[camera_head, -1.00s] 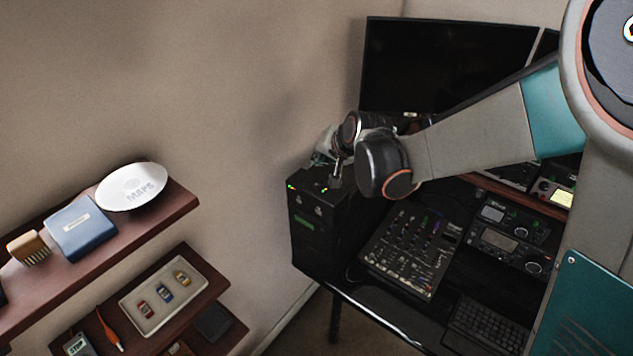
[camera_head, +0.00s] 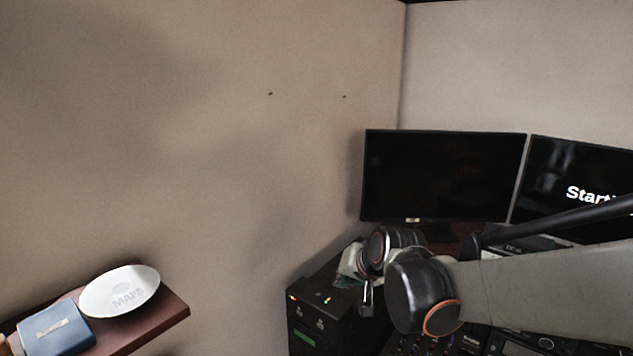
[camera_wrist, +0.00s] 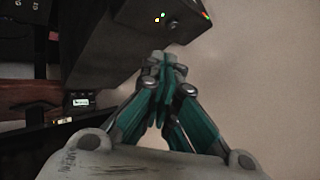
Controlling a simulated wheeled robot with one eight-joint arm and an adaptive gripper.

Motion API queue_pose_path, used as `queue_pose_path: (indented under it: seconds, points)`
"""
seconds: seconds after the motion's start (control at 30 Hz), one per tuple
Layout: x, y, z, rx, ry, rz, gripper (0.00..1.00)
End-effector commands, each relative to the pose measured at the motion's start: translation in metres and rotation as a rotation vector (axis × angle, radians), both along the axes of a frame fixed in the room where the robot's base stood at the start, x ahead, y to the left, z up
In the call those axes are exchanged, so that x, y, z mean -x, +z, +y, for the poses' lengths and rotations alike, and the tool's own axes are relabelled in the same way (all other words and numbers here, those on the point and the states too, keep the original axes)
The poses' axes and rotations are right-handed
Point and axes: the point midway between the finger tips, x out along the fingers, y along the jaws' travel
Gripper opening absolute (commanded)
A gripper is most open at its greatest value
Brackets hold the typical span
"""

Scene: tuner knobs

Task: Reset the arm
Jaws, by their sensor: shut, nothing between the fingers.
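My arm reaches in from the right of the head view. Its end, with my gripper (camera_head: 366,296), hangs near the top of the black box with small lights (camera_head: 325,305). In the wrist view my gripper (camera_wrist: 167,62) has its teal and grey fingers drawn together at the tips, with nothing between them. The lit box edge (camera_wrist: 165,20) lies just beyond the fingertips there. I cannot tell in these views whether they touch it.
A dark monitor (camera_head: 445,175) stands behind my arm, and a second screen (camera_head: 585,180) with white text is to its right. A shelf (camera_head: 165,315) at lower left holds a white oval dish (camera_head: 120,290) and a blue box (camera_head: 56,328). The wall between is clear.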

Motion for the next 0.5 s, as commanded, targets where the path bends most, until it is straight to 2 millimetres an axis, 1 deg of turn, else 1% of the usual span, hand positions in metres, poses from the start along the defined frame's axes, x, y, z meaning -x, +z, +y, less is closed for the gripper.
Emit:
queue_pose_path:
  seconds: [0.03, 0.27, 0.37, 0.5]
  points:
    - [0.015, -0.008, -0.011, 0.021, 0.002, 0.0, 0.0]
    - [0.078, -0.02, -0.052, 0.13, 0.024, 0.002, 0.0]
    - [0.107, -0.029, -0.068, 0.175, 0.035, 0.006, 0.0]
    - [0.147, -0.048, -0.089, 0.241, 0.051, 0.013, 0.0]
